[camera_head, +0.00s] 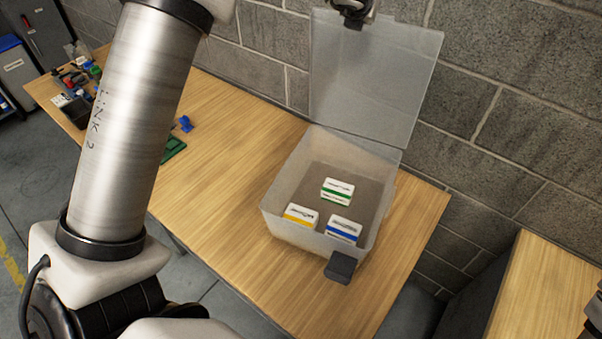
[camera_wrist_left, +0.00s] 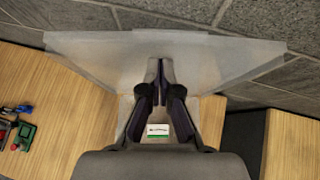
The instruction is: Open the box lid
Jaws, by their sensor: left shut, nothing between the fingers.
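The translucent box (camera_head: 290,186) stands on the wooden table, with its lid (camera_head: 375,85) swung up to about upright at the back. A dark latch (camera_head: 341,267) is at the box's front. Inside are a green-striped pad pack (camera_head: 337,192), a yellow-striped pack (camera_head: 300,215) and a blue-striped pack (camera_head: 343,230). My left gripper (camera_head: 353,20) is at the lid's top edge, shut and empty; I cannot tell if it touches the lid. In the left wrist view, its fingers (camera_wrist_left: 161,88) are together in front of the lid (camera_wrist_left: 215,62). My right gripper is not in view.
A block wall (camera_head: 490,80) stands close behind the lid. Another wooden surface (camera_head: 545,290) is at the right.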

